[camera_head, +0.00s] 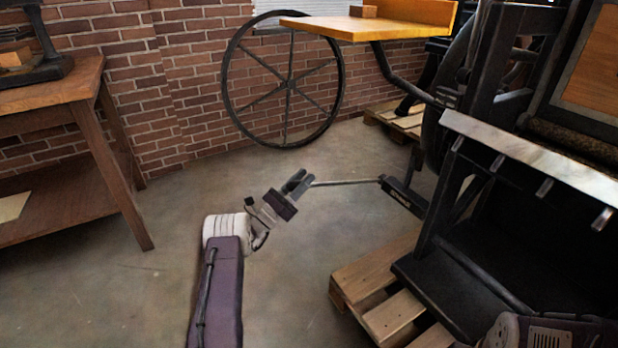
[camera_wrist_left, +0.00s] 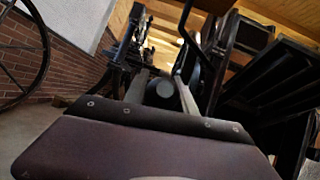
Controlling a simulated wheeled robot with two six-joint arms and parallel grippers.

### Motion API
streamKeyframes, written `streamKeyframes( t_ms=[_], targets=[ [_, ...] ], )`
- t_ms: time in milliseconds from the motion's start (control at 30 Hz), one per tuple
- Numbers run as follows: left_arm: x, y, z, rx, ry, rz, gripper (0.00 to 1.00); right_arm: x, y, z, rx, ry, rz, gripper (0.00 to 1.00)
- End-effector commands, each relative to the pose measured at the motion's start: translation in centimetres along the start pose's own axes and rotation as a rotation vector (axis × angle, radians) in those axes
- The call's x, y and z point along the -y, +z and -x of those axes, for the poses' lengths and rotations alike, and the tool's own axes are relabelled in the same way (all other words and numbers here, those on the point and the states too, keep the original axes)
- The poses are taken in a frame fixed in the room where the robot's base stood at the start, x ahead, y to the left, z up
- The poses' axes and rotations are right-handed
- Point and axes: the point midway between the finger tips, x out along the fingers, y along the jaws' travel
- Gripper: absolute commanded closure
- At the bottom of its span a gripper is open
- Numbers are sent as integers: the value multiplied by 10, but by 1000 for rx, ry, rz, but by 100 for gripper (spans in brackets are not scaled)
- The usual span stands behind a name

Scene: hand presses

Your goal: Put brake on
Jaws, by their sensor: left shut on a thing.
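The brake lever (camera_head: 345,182) is a thin grey rod running from a dark block (camera_head: 404,197) low on the press's left side toward the left. My left gripper (camera_head: 299,181) is shut on the free left end of the lever, which its fingers hide. In the left wrist view, the two fingers of my left gripper (camera_wrist_left: 164,92) point forward toward the press, with a dark rounded shape between them. My right gripper is not in view; only a part of my right arm seems to show at the bottom right.
The large black press (camera_head: 470,250) stands on wooden pallets (camera_head: 362,268) at the right. A yellow board (camera_head: 385,30) juts out above. A spoked wheel (camera_head: 287,85) is by the brick wall. A wooden table (camera_head: 50,90) stands left. The floor between is clear.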

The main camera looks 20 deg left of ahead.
Motion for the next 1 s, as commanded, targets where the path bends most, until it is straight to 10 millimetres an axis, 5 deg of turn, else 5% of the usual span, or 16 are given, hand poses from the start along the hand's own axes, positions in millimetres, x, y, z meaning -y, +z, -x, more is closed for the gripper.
streamKeyframes(
  t_ms=[567,600,667,1000],
  targets=[
    [-1,-12,12,29,-2,11,100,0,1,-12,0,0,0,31],
    [-1,-12,12,28,-2,12,60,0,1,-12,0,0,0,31],
    [-2,-12,12,29,-1,11,47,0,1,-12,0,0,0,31],
    [-2,-8,13,33,-1,7,47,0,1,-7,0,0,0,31]
  ],
)
